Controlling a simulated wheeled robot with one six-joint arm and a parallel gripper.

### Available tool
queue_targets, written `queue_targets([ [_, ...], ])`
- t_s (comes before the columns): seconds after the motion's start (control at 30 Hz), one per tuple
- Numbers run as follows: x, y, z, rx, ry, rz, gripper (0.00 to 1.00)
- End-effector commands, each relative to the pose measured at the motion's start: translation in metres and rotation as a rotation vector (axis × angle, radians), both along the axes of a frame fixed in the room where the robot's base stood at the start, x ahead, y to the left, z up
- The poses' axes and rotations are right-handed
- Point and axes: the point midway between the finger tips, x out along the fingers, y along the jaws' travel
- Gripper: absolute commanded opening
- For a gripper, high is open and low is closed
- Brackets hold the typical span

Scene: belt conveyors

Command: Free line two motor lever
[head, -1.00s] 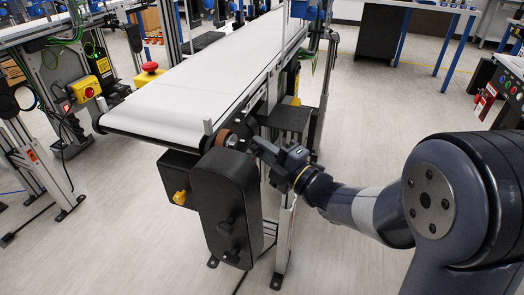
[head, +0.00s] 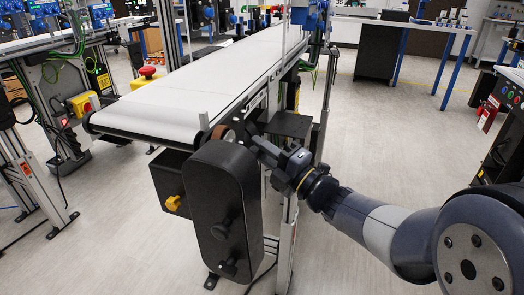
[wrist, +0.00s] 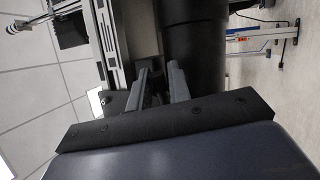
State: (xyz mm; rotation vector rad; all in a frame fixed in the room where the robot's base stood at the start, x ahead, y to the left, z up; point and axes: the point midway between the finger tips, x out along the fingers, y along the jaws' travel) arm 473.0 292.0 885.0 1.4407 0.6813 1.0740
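The belt conveyor (head: 215,75) runs away from me, with a black drive housing (head: 222,205) and a brown roller (head: 223,132) at its near end. A yellow knob (head: 173,203) sits on the black box left of the housing. I cannot make out with certainty which part is the motor lever. My gripper (head: 258,143) is at the right side of the conveyor's near end, close to the roller. In the wrist view my gripper (wrist: 158,82) has its two fingers apart, beside a black cylinder (wrist: 195,40) and a metal frame rail (wrist: 88,45). I see nothing held.
A red emergency button (head: 148,72) stands on a yellow box left of the belt. Another conveyor line with a yellow switch box (head: 82,105) is at the left. A white table (head: 395,22) stands at the back right.

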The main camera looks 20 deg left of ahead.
Motion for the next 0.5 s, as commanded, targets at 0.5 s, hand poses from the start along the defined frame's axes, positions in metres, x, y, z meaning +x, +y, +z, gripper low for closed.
queue_targets([
  [0.5, -0.0022, -0.0068, -0.0015, 0.001, 0.001, -0.003, 0.33],
])
